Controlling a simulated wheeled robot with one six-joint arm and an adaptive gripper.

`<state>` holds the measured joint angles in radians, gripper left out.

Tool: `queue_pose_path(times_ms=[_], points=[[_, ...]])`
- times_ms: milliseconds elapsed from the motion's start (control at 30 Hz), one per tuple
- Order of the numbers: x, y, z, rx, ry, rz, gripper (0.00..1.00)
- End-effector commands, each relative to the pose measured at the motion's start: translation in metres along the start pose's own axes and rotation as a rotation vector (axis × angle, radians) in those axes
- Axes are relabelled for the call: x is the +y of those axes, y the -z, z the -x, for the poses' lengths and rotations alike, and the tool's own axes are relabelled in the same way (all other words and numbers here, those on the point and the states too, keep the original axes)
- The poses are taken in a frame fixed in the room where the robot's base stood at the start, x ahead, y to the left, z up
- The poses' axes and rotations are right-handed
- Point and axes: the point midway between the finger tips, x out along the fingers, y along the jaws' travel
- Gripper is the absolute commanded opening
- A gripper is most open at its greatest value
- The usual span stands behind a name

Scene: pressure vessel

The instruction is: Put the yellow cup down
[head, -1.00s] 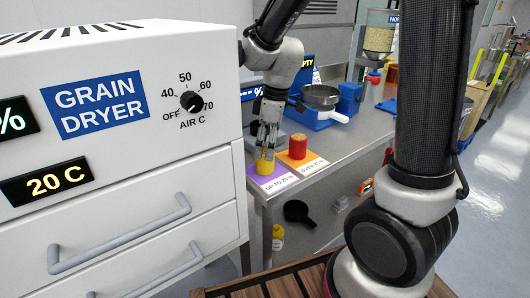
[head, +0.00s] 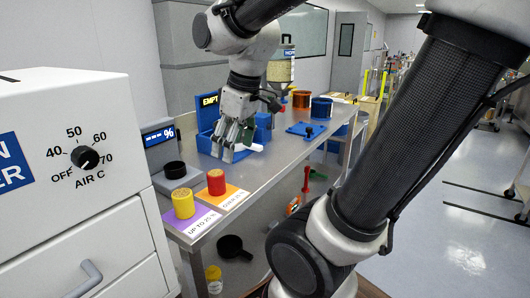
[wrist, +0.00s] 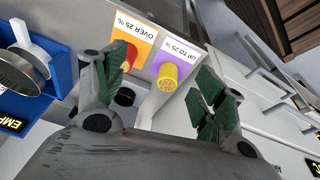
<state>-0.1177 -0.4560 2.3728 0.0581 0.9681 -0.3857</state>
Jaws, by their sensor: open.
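The yellow cup (head: 183,204) stands upright on the purple "UP TO 25 %" card (head: 201,220) near the table's front left corner. It looks filled with grain in the wrist view (wrist: 167,78), where it stands on the purple card (wrist: 178,57). My gripper (head: 230,153) is open and empty. It is above the table beyond the cup, near the blue stand, apart from the cup. In the wrist view the open fingers (wrist: 165,90) spread on either side, with the cup in the gap between them but farther off.
A red cup (head: 216,182) stands on the orange "OVER 25 %" card (head: 236,197) beside the yellow cup. The grain dryer (head: 85,200) is at left. A grey device with a black cup (head: 175,170) sits behind. A blue stand (head: 207,143) is near my gripper.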

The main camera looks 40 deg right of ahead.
Motion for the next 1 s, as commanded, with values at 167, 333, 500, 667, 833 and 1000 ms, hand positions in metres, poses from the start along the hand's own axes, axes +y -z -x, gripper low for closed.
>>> queue_pose_path(times_ms=[167,333,500,667,833,1000], points=[[0.003,-0.065,0.017,0.074,-0.076,-0.320,0.70],[0.003,-0.089,0.018,0.103,-0.103,-0.455,0.70],[0.003,-0.091,0.018,0.105,-0.105,-0.469,0.70],[0.003,-0.090,0.018,0.105,-0.104,-0.467,0.70],[0.003,-0.090,0.018,0.105,-0.104,-0.466,0.70],[0.003,-0.090,0.018,0.105,-0.104,-0.466,0.70]])
